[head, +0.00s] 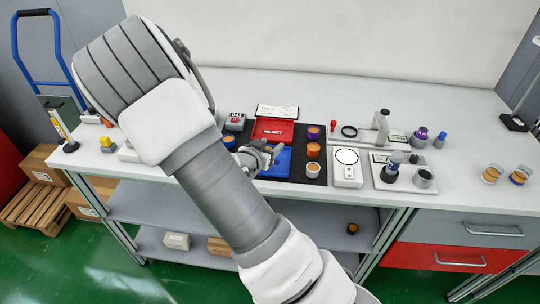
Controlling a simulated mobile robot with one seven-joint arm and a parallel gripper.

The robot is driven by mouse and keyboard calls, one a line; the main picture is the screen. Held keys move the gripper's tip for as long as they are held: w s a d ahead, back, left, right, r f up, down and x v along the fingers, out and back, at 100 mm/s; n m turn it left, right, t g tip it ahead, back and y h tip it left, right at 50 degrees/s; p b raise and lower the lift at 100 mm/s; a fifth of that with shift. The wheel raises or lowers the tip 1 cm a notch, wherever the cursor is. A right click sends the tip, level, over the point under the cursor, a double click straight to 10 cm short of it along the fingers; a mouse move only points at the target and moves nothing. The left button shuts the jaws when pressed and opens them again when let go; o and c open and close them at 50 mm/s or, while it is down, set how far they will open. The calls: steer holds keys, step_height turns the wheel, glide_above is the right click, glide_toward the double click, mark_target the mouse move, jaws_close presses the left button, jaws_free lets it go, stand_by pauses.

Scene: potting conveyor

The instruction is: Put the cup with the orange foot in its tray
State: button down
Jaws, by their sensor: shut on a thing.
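My gripper (264,155) is over the blue tray (278,166), left of a column of cups on a dark mat. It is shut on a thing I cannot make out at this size. Three cups stand in the column: one with orange and purple (313,132), an orange one (313,150), and a pale one with orange (313,169). Two clear-looking cups stand at the right end of the bench, a left one (491,173) and a right one (520,175), both with orange tones. Which cup has the orange foot is not clear. A red tray marked REJECT (272,130) lies behind the blue one.
A white scale (346,169) and a stand with a ring (372,131) are right of the mat. A grey-white station (403,176) holds a dark stamp-like tool. A blue-topped object (228,142) is beside my arm. Bench space before the right cups is clear.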

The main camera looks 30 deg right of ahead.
steer(key=shift+f+b, duration=0.45)
steer(key=shift+f, duration=1.5)
steer(key=shift+f, duration=0.2)
steer(key=shift+c, duration=1.4)
jaws_free()
